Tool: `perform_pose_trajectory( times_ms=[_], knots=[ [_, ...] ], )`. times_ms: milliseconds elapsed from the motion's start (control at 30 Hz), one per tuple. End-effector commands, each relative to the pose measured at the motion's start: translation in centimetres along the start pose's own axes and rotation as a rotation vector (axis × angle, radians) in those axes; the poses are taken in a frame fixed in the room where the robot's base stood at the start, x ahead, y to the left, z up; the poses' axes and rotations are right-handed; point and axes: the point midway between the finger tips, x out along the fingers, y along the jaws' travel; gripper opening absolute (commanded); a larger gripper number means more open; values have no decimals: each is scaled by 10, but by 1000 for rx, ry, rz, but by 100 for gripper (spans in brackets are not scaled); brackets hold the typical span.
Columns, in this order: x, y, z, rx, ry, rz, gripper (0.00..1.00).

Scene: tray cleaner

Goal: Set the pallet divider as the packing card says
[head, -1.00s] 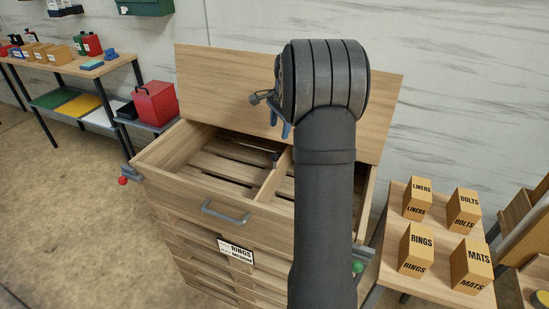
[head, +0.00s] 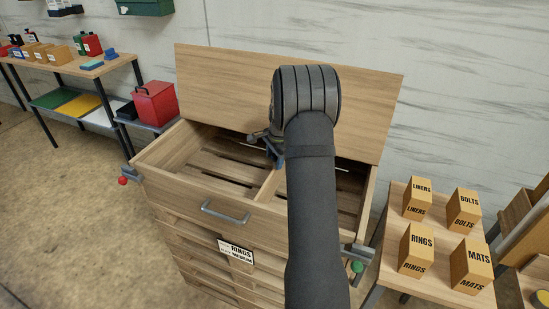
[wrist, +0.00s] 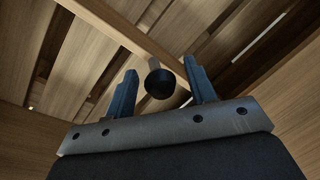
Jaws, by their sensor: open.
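The wooden divider (head: 268,187) stands across the inside of the open wooden pallet box (head: 180,183), with slatted floor on both sides of it. Its dark round knob (wrist: 160,84) shows in the wrist view on a short stem. My gripper (wrist: 160,68) is open, with one blue finger on each side of the knob and a gap to each. In the head view my gripper (head: 274,155) is low at the box's far side, partly hidden by my arm. The packing card (head: 236,251) on the box front reads RINGS and MEDIUM.
A raised wooden panel (head: 225,85) stands behind the box. Boxes labelled LINERS (head: 417,199), BOLTS (head: 463,209), RINGS (head: 417,250) and MATS (head: 471,266) stand on a right-hand table. A red container (head: 155,103) stands at the left.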

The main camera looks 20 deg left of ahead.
Motion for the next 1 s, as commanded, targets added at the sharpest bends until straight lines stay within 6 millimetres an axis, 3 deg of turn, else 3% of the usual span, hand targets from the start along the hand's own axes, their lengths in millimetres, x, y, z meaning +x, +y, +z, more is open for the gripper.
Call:
perform_pose_trajectory(
  times_ms=[167,400,433,633,900,1000],
  knots=[
    [0,0,0,0,0,0,50],
    [0,0,0,0,0,0,3],
    [0,0,0,0,0,0,0],
    [-2,8,-6,3,0,1,0],
    [-11,55,-38,5,0,1,0],
    [-13,64,-44,2,0,1,0]
  ],
)
